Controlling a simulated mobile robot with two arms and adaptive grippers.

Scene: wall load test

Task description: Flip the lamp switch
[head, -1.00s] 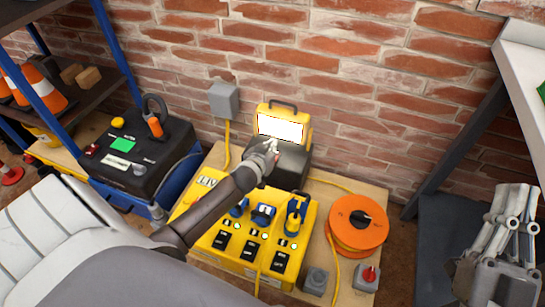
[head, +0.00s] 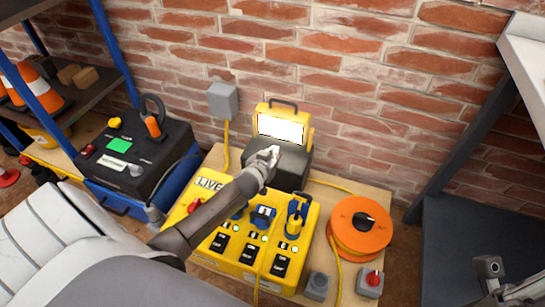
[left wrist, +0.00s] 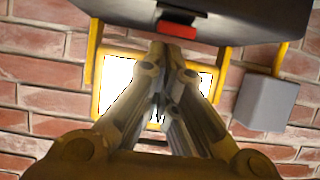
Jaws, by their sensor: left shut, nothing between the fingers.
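The yellow work lamp (head: 282,124) stands on a dark base box (head: 291,166) against the brick wall, its panel bright white. In the left wrist view the lamp panel (left wrist: 118,82) shows upside down behind my fingers. A red switch (left wrist: 178,30) sits on the dark base there. My left gripper (head: 273,152) is shut and empty at the front of the base. In the left wrist view its fingertips (left wrist: 172,52) are right by the red switch; whether they touch cannot be told. Part of my right gripper (head: 505,278) shows at the lower right edge.
A yellow power box (head: 245,240) with sockets and black switches lies below my left arm. An orange cable reel (head: 345,240), a red-knob switch box (head: 370,281) and a grey box (head: 317,285) stand right of it. A black case (head: 135,165) is at left.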

